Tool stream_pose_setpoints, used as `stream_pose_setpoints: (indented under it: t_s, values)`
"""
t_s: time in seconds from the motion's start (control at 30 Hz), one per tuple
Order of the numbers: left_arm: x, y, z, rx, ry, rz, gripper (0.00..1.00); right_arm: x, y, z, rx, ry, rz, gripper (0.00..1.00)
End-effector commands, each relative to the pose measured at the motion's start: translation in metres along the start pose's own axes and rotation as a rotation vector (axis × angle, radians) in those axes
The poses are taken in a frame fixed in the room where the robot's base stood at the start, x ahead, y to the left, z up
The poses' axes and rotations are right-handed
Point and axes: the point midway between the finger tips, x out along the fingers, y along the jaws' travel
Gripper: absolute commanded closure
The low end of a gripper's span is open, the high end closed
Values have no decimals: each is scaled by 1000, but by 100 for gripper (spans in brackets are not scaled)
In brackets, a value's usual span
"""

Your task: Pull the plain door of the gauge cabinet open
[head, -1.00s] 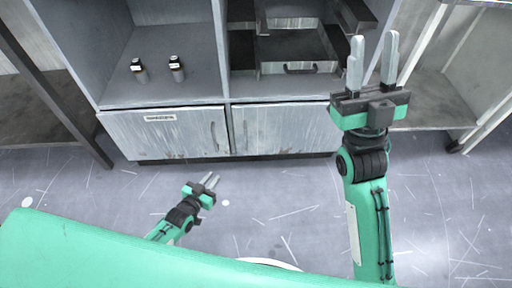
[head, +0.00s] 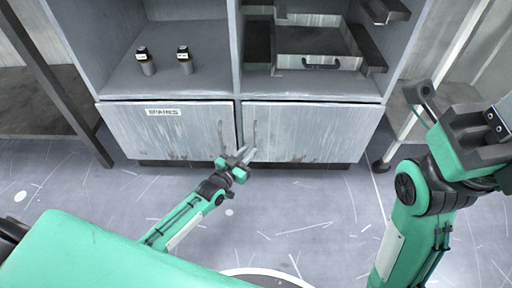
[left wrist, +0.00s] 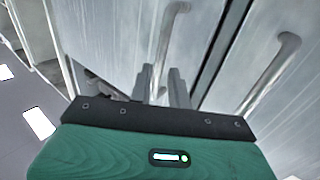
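The gauge cabinet (head: 238,60) has two closed doors. The plain door (head: 310,130) is the right one in the head view, with no label. Its upright bar handle (head: 254,132) is near its left edge. My left gripper (head: 245,153) is at the lower end of this handle, fingers apart. In the left wrist view its fingers (left wrist: 162,86) stand on either side of a handle bar (left wrist: 163,45), with a gap between them; whether they touch it is unclear. My right gripper (head: 462,108) is large at the right edge, partly cut off, fingers apart, away from the cabinet.
The labelled left door (head: 165,130) has its own handle (head: 221,135) close by. Two small dark-capped bottles (head: 185,60) stand on the left shelf, and a drawer (head: 318,48) is at right. A dark table (head: 40,95) stands at left. Floor before the doors is clear.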

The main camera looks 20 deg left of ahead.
Motion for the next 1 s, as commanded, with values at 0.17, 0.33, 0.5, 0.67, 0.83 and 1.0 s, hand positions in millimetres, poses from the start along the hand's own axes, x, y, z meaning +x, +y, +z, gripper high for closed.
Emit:
stream_pose_setpoints:
  t_s: [0.17,0.33,0.5,0.67,0.83,1.0]
  values:
    - [31,0,3,0,3,0,81,1,2,-4,2,28,11,64]
    - [48,0,2,-1,1,0,81,5,3,-6,5,40,17,64]
    - [53,0,1,0,0,0,81,8,3,-6,6,45,19,64]
    - [54,0,0,0,-1,0,81,8,3,-6,6,45,19,64]
    - [53,0,0,0,0,0,100,8,3,-6,6,45,19,64]
    - [53,0,0,0,0,0,100,8,3,-6,6,45,19,64]
